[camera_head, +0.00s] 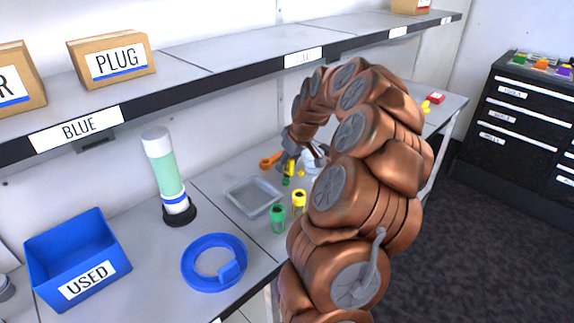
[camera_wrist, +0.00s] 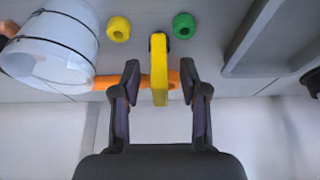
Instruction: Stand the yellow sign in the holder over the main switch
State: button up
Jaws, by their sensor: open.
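In the wrist view, my gripper (camera_wrist: 160,66) is open, with one finger on each side of a narrow yellow piece (camera_wrist: 160,85). This looks like the yellow sign seen edge-on, with a dark part at its far end. Gaps show between it and both fingers. In the head view, my arm reaches over the bench and its bulk hides part of the work area. A small yellow piece (camera_head: 291,166) shows below the gripper there. I cannot pick out the holder or the main switch for sure.
An orange piece (camera_wrist: 108,82) lies close to the fingers, beside a clear banded cylinder (camera_wrist: 50,48). Yellow (camera_wrist: 118,28) and green (camera_wrist: 184,25) round pieces are near. A grey tray (camera_head: 236,206), blue ring (camera_head: 192,268) and blue bin (camera_head: 110,241) stand on the bench. A shelf (camera_head: 235,47) runs above.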

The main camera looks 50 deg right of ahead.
jog(key=shift+w+f, duration=0.1)
jog(key=shift+f, duration=0.15)
grip_shut()
jog(key=shift+r, duration=0.1)
dwell(0.3)
